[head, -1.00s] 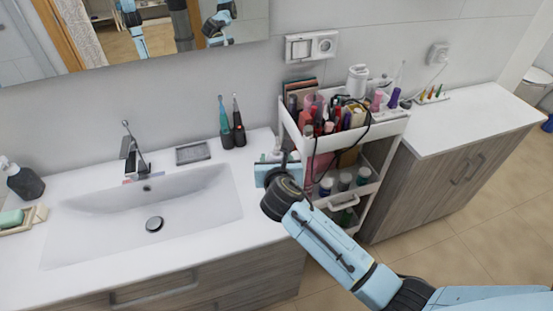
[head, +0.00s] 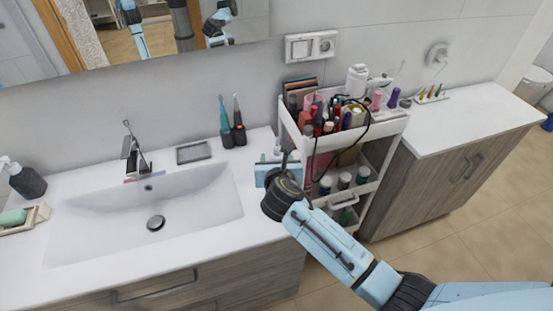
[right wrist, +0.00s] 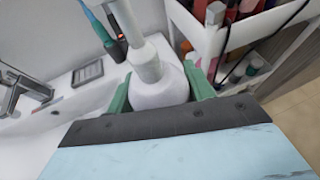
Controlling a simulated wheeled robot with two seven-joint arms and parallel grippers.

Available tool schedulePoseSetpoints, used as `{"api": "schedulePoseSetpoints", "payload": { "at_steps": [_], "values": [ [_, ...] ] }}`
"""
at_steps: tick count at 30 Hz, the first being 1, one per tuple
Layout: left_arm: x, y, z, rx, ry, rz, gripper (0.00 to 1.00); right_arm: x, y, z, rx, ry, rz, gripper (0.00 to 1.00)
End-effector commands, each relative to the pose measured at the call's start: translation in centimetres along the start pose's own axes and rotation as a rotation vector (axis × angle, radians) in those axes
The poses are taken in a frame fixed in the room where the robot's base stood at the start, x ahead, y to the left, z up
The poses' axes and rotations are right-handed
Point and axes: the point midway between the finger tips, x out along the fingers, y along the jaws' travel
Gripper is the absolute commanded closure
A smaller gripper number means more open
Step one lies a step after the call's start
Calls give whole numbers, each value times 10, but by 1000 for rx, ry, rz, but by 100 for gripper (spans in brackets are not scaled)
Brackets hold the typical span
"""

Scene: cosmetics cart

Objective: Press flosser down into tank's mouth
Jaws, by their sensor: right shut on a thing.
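My right gripper (right wrist: 160,92) has its green fingers shut around a white rounded thing (right wrist: 157,88), which looks like the flosser. It has a bulbous body, a narrower neck and a wider part running out of the top of the right wrist view. In the head view the right gripper (head: 277,165) is over the counter's right end, left of the cart, and mostly hides what it holds. I cannot make out the tank or its mouth for sure; the lower end of the held thing is hidden by the gripper. My left gripper is not in view.
The white cart (head: 388,130), full of bottles and tubes, stands close right of the gripper, with a black cable over its edge. Two electric toothbrushes (head: 239,133) stand at the wall behind. The sink (head: 110,215) lies left. The right cabinet top (head: 460,120) is mostly clear.

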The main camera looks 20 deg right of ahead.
Motion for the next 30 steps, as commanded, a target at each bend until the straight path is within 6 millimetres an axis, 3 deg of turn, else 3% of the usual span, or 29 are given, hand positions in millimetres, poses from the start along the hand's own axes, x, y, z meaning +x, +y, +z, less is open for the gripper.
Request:
{"api": "schedulePoseSetpoints", "payload": {
  "at_steps": [10,30],
  "values": [
    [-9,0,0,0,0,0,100,0,0,2,-1,-2,0,77],
    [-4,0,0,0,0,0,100,3,0,-6,0,-2,1,77]
  ]
}}
